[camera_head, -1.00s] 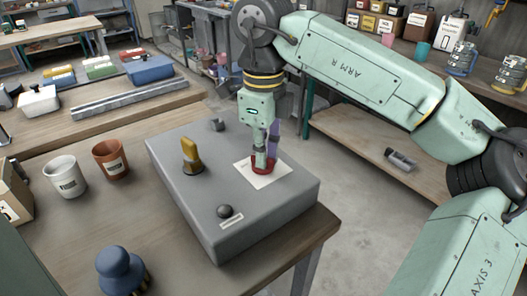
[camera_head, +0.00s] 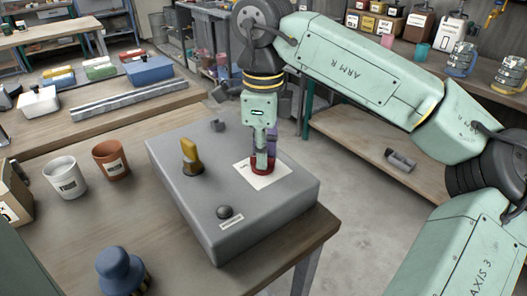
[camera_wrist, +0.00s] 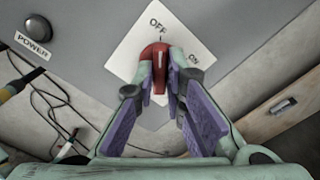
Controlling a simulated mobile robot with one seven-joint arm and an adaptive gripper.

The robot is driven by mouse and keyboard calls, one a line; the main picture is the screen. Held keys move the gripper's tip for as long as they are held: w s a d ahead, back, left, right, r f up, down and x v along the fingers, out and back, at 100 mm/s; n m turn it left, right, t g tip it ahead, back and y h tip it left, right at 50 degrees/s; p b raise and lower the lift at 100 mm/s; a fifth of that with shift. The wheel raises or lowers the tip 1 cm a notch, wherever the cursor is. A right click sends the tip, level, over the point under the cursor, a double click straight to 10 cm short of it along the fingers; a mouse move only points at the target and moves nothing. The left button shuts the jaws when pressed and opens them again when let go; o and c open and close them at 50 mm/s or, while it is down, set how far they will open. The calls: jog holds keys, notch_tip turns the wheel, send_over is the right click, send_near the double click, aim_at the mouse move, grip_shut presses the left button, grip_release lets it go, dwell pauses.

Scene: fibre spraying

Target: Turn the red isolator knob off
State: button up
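The red isolator knob (camera_wrist: 159,54) stands on a white plate (camera_wrist: 128,60) lettered OFF and ON. In the wrist view its grip points up the picture toward OFF, with ON off to its right. My gripper (camera_wrist: 161,70) has its fingertips on either side of the knob's grip and appears shut on it. In the head view my gripper (camera_head: 265,160) points down at the plate on the grey box (camera_head: 215,180), hiding much of the red knob (camera_head: 257,171). The purple finger pads flare apart behind the tips.
A yellow-brown knob (camera_head: 190,157) and a black button (camera_head: 225,212), labelled POWER in the wrist view, are on the same box. A white cup (camera_head: 65,177), a brown cup (camera_head: 111,160) and a blue knobbed object (camera_head: 121,270) stand on the bench. Cables hang below the box.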

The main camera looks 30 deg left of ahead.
jog(key=o, duration=0.4)
notch_tip(320, 180, up, 12)
dwell(0.6)
dwell(0.5)
